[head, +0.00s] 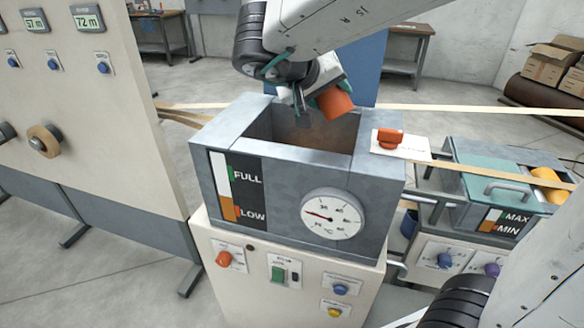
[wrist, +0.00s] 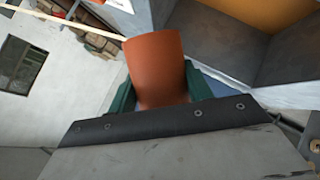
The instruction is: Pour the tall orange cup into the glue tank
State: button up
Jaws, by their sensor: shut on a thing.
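My gripper (head: 303,99) is shut on the orange cup (head: 336,103). It holds the cup tilted over the open top of the grey glue tank (head: 270,185), near the back part of the opening. In the wrist view the cup (wrist: 157,68) sits between the green fingers, its closed or open end not clear. The tank has a FULL/LOW gauge strip (head: 236,190) and a round temperature dial (head: 333,214) on its front. The inside of the tank shows brownish, and its level is hard to tell. No stream from the cup is visible.
A lidded tank (head: 490,190) marked MAX/MIN, with a yellow cylinder (head: 548,185), is at the right. A control panel (head: 85,115) stands at the left. Paper-like strips (head: 480,110) run behind and beside the tank.

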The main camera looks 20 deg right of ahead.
jog(key=m+t, duration=0.2)
jog(key=shift+w+a+f+t+y, duration=0.15)
jog(key=shift+w+t+y, duration=0.15)
jog(key=shift+w+y, duration=0.1)
dwell(0.4)
jog(key=m+t, duration=0.1)
jog(key=w+f+m+t, duration=0.1)
jog(key=shift+w+a+t+y, duration=0.1)
jog(key=shift+a+t+y, duration=0.2)
jog(key=shift+t, duration=0.1)
jog(key=shift+r, duration=3)
